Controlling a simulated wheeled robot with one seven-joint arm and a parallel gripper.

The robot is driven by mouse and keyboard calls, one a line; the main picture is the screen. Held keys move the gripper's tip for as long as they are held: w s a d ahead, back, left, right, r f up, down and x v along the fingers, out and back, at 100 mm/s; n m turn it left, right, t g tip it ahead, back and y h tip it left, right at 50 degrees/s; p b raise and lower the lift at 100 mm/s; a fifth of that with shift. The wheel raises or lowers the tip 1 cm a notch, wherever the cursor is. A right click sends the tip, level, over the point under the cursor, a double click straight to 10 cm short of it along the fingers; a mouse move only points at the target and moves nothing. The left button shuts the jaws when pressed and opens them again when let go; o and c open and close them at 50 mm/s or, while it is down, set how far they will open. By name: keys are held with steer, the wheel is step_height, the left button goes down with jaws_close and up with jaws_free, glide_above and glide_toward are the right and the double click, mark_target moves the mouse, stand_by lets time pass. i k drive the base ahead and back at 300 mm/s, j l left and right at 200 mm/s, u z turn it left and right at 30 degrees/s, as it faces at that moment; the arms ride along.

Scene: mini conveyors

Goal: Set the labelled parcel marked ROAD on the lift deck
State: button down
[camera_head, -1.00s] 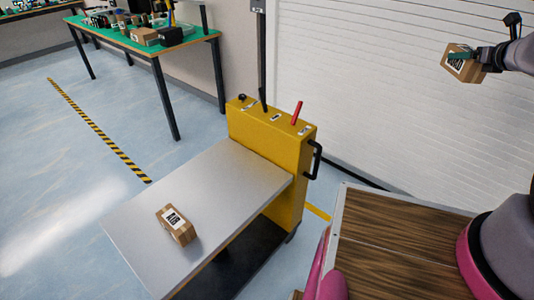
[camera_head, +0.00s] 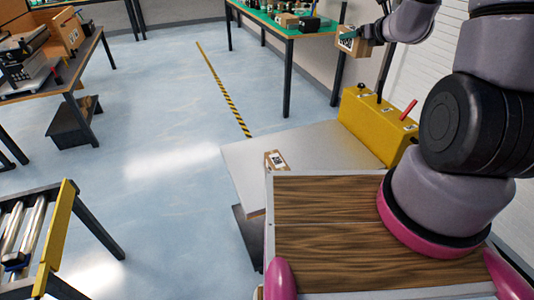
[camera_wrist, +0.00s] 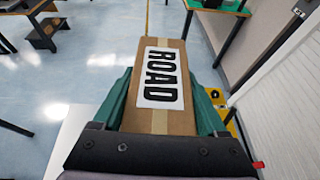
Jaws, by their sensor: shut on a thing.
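My gripper (camera_wrist: 163,110) is shut on a brown cardboard parcel (camera_wrist: 188,55) with a white label reading ROAD, its green fingers on either side. In the head view the held parcel (camera_head: 351,45) is up in the air at the upper right, above and behind the lift's far end. The lift deck (camera_head: 310,142) is a flat grey plate in front of a yellow control housing (camera_head: 378,122). Another labelled box (camera_head: 275,160) sits on the deck near its front edge, partly hidden by my wooden-topped base; its label is too small to read.
A roller conveyor (camera_head: 38,235) with yellow rails stands at lower left. A workbench with boxes (camera_head: 68,85) is at upper left. A green-topped table (camera_head: 300,28) stands at the back. The deck's middle is bare. A white slatted wall (camera_head: 447,40) rises on the right.

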mark_target(326, 159)
steer(key=j+u, duration=0.25)
steer(key=u, duration=0.15)
steer(key=j+z, duration=0.2)
steer(key=z, duration=0.15)
steer(key=j+z, duration=0.15)
steer(key=z, duration=0.2)
steer(key=j+z, duration=0.5)
steer(key=j, duration=0.15)
steer(key=k, duration=0.05)
